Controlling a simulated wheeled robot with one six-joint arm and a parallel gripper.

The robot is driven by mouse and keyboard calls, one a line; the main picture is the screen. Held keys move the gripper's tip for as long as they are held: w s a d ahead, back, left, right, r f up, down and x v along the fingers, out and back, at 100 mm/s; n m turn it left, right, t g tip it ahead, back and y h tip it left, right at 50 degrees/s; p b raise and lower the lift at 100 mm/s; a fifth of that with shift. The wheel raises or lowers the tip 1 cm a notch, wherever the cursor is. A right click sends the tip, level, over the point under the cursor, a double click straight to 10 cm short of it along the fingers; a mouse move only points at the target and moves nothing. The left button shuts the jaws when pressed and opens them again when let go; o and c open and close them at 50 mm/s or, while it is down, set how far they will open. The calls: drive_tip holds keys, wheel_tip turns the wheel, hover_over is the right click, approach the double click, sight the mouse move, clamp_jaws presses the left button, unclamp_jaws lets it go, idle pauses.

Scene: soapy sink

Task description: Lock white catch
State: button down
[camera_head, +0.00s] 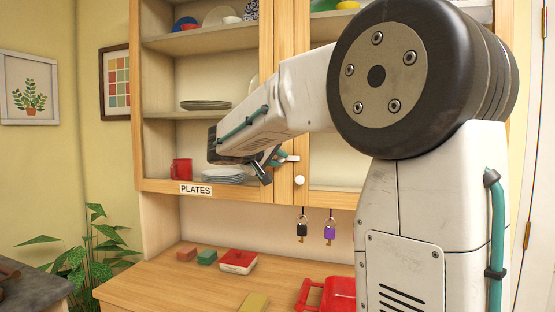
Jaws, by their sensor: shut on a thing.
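The white catch (291,159) is a small pale piece on the wooden front frame of the wall cabinet (284,110), just above a round white knob (299,180). My gripper (274,163) reaches in from the right and is at the catch's left end, shut on it. The dark fingers and a teal part overlap there, so the exact hold and the catch's left end are partly hidden. The catch looks roughly level, but it is too small to tell whether it is engaged.
The counter (150,285) holds sponges, a red-and-white box (238,262) and a red rack (330,294).

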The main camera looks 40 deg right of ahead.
drive_tip(key=c, duration=1.3)
unclamp_jaws()
drive_tip(key=shift+o, duration=0.2)
drive_tip(key=shift+a, duration=0.1)
drive_tip(key=v, duration=0.7)
drive_tip(key=shift+a, duration=0.35)
drive_tip(key=shift+s, duration=0.15)
